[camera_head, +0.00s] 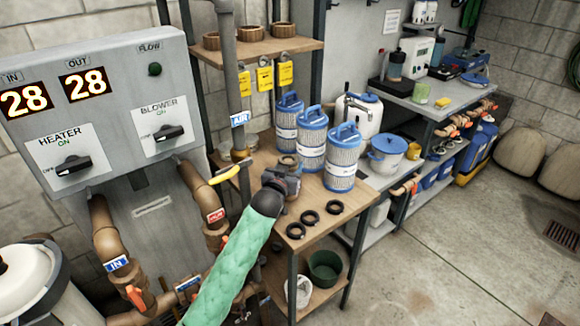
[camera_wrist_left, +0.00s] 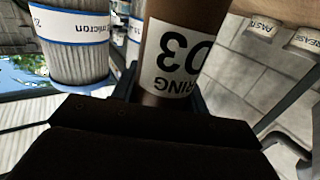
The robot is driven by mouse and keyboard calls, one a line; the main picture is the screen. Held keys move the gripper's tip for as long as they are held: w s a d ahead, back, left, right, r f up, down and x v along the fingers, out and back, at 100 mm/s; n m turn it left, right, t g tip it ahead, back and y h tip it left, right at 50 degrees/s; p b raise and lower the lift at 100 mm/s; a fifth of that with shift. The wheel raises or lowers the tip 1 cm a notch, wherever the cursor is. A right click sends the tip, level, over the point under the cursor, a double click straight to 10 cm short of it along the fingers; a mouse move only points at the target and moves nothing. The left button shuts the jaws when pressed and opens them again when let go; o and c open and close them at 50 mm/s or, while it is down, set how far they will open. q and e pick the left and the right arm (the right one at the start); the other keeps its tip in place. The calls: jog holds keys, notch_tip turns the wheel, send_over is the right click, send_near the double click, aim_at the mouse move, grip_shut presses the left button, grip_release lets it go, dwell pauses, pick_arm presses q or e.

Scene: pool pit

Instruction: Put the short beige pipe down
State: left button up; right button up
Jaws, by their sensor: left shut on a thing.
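My left gripper (camera_head: 287,176), at the end of the green-sleeved arm, is over the wooden bench top, between the black rings and the blue-lidded filters. It is shut on the short beige pipe, whose brown rim (camera_head: 289,160) shows just beyond the jaws in the head view. In the left wrist view the pipe (camera_wrist_left: 186,14) stands between the fingers, with a white label that reads upside down "RING 03". The gripper hides most of the pipe in the head view, and I cannot tell whether its lower end touches the bench. My right gripper is not in view.
The wooden bench (camera_head: 345,203) carries several black rings (camera_head: 310,217) in front and three blue-lidded filter cartridges (camera_head: 312,140) behind. A grey control panel (camera_head: 100,100) and brown pipework stand at left.

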pick_arm(q)
jog(key=shift+f, duration=0.2)
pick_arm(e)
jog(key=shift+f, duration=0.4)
pick_arm(q)
jog(key=shift+f, duration=0.1)
jog(key=o, duration=0.9)
jog(key=shift+f, duration=0.1)
jog(key=shift+c, duration=0.2)
jog(key=o, duration=0.4)
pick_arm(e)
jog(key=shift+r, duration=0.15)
pick_arm(q)
jog(key=shift+s, duration=0.2)
jog(key=b+v, duration=0.3)
jog(key=v, duration=0.8)
jog(key=shift+s+a, duration=0.15)
jog(key=shift+s, duration=0.15)
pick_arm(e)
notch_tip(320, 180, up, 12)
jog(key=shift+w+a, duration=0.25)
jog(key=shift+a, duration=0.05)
